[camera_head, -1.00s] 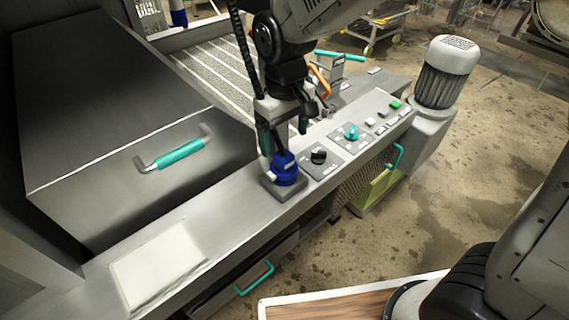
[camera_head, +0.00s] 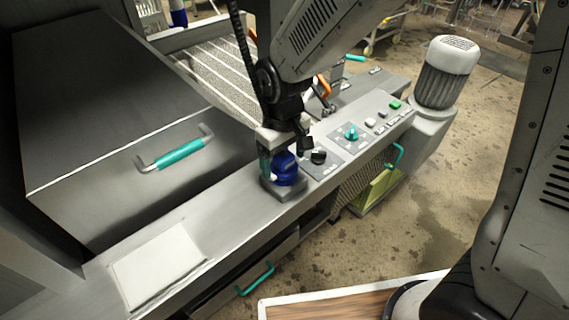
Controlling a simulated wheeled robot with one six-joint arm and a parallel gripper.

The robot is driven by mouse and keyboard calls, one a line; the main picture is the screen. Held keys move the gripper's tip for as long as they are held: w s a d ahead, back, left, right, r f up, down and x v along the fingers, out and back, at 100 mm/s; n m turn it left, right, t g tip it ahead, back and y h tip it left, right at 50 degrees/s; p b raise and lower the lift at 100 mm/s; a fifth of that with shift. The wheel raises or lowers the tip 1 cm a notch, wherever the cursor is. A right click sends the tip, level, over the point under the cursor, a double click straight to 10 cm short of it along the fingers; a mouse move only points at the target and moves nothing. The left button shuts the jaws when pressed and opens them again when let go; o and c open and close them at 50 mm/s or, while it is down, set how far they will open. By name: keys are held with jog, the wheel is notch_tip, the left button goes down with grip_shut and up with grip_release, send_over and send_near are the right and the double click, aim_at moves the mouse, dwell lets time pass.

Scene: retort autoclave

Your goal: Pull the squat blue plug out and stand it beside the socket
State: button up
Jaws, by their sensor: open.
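The squat blue plug (camera_head: 286,170) stands upright in its grey socket block (camera_head: 283,192) on the steel ledge (camera_head: 225,217). My gripper (camera_head: 282,163) is right at the plug from above. One finger shows on the plug's left side; the other finger is hidden or hard to make out. The gripper is open, with the plug seeming to lie between the fingers. Whether a finger touches the plug cannot be told.
A black knob (camera_head: 319,157) and a teal knob (camera_head: 351,132) are close on the right. A pale flat plate (camera_head: 158,267) lies on the ledge at the left. The ledge between plate and socket is clear. A teal-handled lid (camera_head: 180,154) rises behind.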

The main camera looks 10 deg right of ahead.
aim_at(284, 154)
jog(key=shift+f, duration=1)
jog(key=c, duration=1.3)
jog(key=shift+r, duration=3)
